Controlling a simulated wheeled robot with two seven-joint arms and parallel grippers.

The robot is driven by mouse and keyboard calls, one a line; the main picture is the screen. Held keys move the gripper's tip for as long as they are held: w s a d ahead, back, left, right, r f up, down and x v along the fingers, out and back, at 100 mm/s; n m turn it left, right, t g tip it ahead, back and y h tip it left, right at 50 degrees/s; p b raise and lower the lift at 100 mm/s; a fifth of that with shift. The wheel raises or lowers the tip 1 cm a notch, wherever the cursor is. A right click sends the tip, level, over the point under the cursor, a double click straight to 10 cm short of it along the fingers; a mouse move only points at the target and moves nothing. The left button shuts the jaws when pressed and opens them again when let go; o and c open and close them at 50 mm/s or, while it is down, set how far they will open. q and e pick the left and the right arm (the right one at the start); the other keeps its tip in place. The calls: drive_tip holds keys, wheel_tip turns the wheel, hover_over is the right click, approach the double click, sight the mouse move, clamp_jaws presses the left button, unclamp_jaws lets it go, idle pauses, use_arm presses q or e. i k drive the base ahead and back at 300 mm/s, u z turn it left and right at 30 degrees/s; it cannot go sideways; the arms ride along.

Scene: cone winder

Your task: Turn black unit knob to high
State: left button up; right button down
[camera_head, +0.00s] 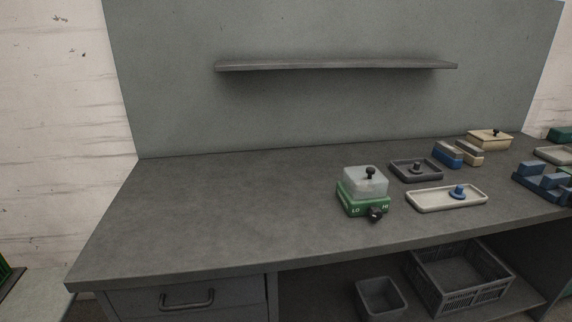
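A green unit (354,203) with a frosted clear cover (362,184) stands on the grey bench, right of the middle. A small black knob (370,172) sits on top of the cover. On the unit's front face are the white letters LO at left and HI at right. A black knob (376,214) sticks out of the front, low and between the letters, nearer HI. Its pointing direction is too small to tell. Neither of my grippers is in view.
Right of the unit are a dark tray (401,176), a pale tray (424,206) with a blue-knobbed piece (458,191), blue and beige blocks (447,155), and a beige box (490,143). A shelf (336,65) hangs behind. The bench's left half (220,205) is clear.

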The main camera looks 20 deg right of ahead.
sight(374, 213)
drive_tip(key=z, duration=1.2)
drive_tip(key=k, duration=0.25)
drive_tip(key=u, duration=0.85)
drive_tip(key=i, duration=0.7)
drive_tip(key=z, duration=0.55)
